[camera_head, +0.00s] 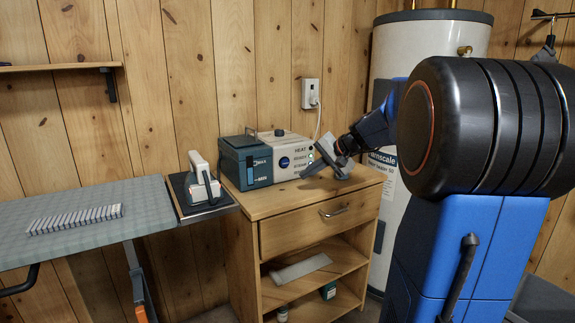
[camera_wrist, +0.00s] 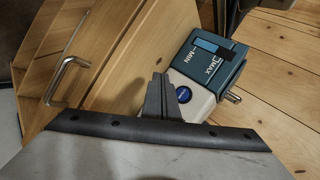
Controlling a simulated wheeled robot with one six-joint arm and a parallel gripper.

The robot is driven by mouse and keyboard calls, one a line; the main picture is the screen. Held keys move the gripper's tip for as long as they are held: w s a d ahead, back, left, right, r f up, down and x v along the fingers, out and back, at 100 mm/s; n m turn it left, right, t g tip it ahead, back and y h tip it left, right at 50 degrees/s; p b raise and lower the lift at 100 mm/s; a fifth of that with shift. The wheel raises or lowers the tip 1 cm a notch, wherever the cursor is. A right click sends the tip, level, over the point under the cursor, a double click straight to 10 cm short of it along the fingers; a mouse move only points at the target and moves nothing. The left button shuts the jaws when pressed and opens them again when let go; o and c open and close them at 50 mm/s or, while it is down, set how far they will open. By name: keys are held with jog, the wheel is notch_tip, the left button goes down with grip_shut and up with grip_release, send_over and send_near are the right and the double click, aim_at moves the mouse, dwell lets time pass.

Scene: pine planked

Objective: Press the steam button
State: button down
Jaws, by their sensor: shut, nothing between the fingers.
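The steam station (camera_head: 268,160) stands on the wooden cabinet, with a teal tank at its left and a pale front panel lettered HEAT, READY and STEAM. A round blue disc (camera_head: 284,162) sits on that panel; it also shows in the wrist view (camera_wrist: 184,95). Which part is the steam button is too small to tell. My gripper (camera_head: 308,171) is at the right end of the panel, close to the STEAM lettering. In the wrist view its fingers (camera_wrist: 162,94) are together and empty, and hide part of the panel. Contact cannot be told.
The cabinet (camera_head: 270,205) has a drawer with a metal handle (camera_head: 333,212) and open shelves below. An iron (camera_head: 203,180) rests on a dark stand beside the ironing board (camera_head: 90,245) at left. A white water heater (camera_head: 425,45) stands behind my arm. A cord runs to a wall socket (camera_head: 311,93).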

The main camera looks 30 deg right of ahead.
jog(key=shift+w+a, duration=0.2)
jog(key=shift+w, duration=4.2)
jog(key=shift+w, duration=0.15)
jog(key=shift+w, duration=0.3)
jog(key=shift+w, duration=0.45)
jog(key=shift+s, duration=0.9)
jog(key=shift+s+d, duration=0.1)
jog(key=shift+s, duration=2.4)
